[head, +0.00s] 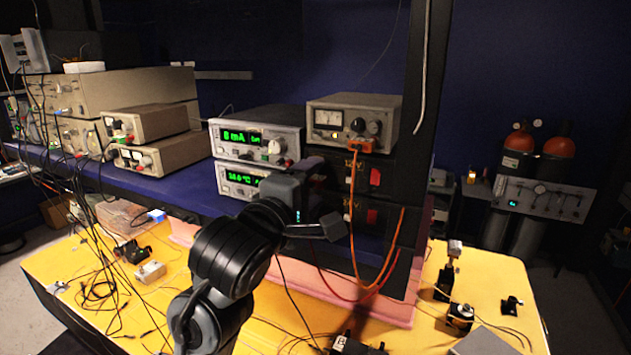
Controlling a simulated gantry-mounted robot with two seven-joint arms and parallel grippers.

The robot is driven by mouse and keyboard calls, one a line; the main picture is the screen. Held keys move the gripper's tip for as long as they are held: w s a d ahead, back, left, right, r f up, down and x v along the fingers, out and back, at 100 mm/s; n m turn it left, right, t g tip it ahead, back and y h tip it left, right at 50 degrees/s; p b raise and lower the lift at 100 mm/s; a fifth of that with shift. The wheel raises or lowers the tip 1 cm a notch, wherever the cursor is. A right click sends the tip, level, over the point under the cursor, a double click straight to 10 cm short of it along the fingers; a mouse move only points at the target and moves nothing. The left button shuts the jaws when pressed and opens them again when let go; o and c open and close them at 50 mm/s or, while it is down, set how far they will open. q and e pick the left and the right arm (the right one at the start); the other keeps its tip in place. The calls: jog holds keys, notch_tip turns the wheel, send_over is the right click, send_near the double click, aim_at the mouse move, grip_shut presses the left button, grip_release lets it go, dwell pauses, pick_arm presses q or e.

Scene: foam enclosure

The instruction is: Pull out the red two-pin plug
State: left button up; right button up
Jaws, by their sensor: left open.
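An orange-red plug (366,146) sits in the lower front of a beige meter box (352,119) with a dial and dark knobs. An orange cable (352,225) hangs from it and loops down towards the yellow table. I take it for the red two-pin plug; its pins are hidden. My left gripper (325,226) is open, below and left of the plug and apart from it. It is dark against dark equipment, so its fingers are hard to make out. My right gripper is not in view.
Under the meter box are dark units with red switches (375,177). Power supplies with green displays (254,137) stand left of it on the blue shelf (88,178). A dark post (428,100) rises just right. Cables and small devices lie on the yellow table (487,279).

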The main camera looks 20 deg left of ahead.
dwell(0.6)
pick_arm(q)
grip_shut()
jog(key=shift+s, duration=0.15)
dwell(0.4)
jog(key=shift+s+a, duration=0.15)
jog(key=shift+s, duration=1.25)
jog(key=shift+s+a, duration=0.15)
jog(key=shift+s, duration=1.25)
